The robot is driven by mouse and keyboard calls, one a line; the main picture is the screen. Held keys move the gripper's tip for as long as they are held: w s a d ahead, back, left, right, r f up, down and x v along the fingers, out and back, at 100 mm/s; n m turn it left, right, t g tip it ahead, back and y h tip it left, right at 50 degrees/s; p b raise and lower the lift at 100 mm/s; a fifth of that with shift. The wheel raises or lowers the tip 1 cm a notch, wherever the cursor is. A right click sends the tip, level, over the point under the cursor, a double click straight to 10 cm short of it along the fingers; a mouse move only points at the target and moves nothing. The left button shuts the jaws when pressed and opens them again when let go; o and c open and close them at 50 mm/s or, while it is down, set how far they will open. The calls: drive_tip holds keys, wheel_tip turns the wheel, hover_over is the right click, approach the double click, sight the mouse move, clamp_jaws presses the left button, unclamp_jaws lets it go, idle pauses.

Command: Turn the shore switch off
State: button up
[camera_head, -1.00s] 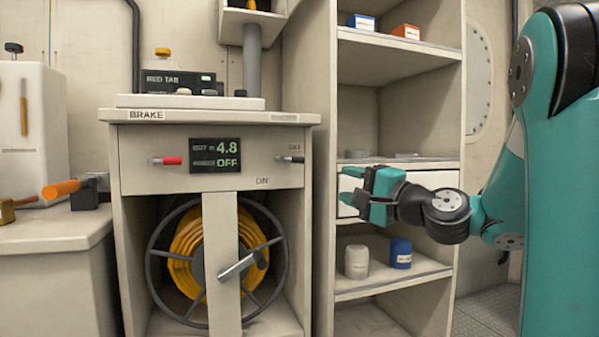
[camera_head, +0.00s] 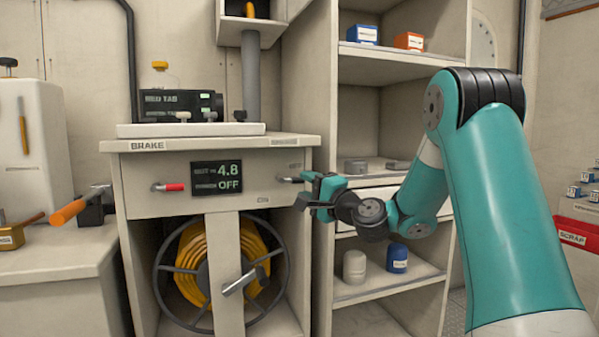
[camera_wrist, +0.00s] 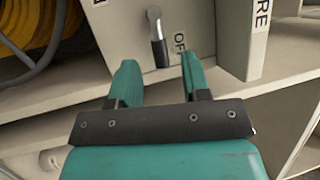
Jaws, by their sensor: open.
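The shore switch is a small lever (camera_head: 290,180) at the right end of the panel under the counter. It points right, toward my gripper (camera_head: 307,190). In the wrist view the lever (camera_wrist: 157,38) has a metal stem and a black grip, with a partly hidden OFF label beside it. The black end appears between the two fingertips (camera_wrist: 160,64); I cannot tell whether they touch it. My gripper is open and holds nothing. The panel display (camera_head: 217,177) reads 4.8 and OFF.
A red-handled lever (camera_head: 170,187) sits at the panel's left. Below is a reel of yellow hose or cable (camera_head: 195,262) with a crank (camera_head: 243,281). Shelves (camera_head: 392,284) with small containers stand close on the right. A red scrap bin (camera_head: 576,236) is at far right.

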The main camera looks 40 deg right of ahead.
sight(299, 180)
drive_tip(key=shift+x, duration=1.7)
clamp_jaws()
drive_tip(key=shift+r+n+p, duration=0.25)
drive_tip(key=shift+n+p, duration=0.15)
drive_tip(key=shift+p, duration=0.1)
drive_tip(key=shift+f, duration=0.1)
unclamp_jaws()
